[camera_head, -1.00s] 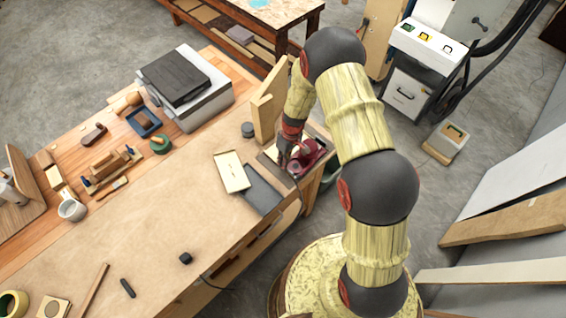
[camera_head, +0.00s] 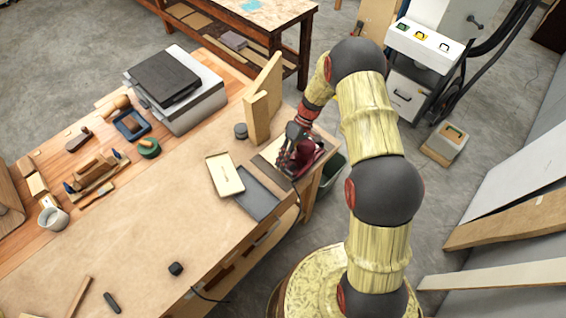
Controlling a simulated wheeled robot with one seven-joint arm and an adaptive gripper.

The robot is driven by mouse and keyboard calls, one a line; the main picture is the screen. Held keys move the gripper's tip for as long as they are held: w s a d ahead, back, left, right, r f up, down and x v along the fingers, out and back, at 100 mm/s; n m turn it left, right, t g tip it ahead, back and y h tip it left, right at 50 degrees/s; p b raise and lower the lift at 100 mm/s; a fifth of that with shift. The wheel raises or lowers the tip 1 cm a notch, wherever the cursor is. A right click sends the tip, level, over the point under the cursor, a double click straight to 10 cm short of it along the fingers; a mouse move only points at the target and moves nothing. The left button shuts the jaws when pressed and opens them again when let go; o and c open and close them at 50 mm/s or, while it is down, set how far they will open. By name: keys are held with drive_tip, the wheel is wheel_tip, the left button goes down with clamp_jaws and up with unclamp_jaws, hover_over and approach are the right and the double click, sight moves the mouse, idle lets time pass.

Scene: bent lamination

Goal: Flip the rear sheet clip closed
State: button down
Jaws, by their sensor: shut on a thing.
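A dark red hand tool (camera_head: 317,157), which looks like a sander, sits on a dark flat piece at the right end of the workbench. My gripper (camera_head: 292,146) reaches down onto the tool's upper left part and is shut on some part of it. The fingertips are small and dark here, so I cannot tell exactly which part they grip. The rear sheet clip is too small and too covered by my gripper to make out, and its position cannot be seen.
A cream tray (camera_head: 225,176) and a dark grey sheet (camera_head: 257,196) lie left of the tool. An upright wooden board (camera_head: 264,98) stands close behind it, beside a dark round puck (camera_head: 240,131). A green bin (camera_head: 334,168) stands below the bench's right edge.

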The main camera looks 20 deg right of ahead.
drive_tip(key=shift+d+f, duration=0.1)
drive_tip(key=shift+f, duration=0.05)
drive_tip(key=c, duration=2)
unclamp_jaws()
drive_tip(key=shift+o, duration=0.2)
drive_tip(key=shift+w, duration=0.1)
drive_tip(key=shift+r, duration=0.2)
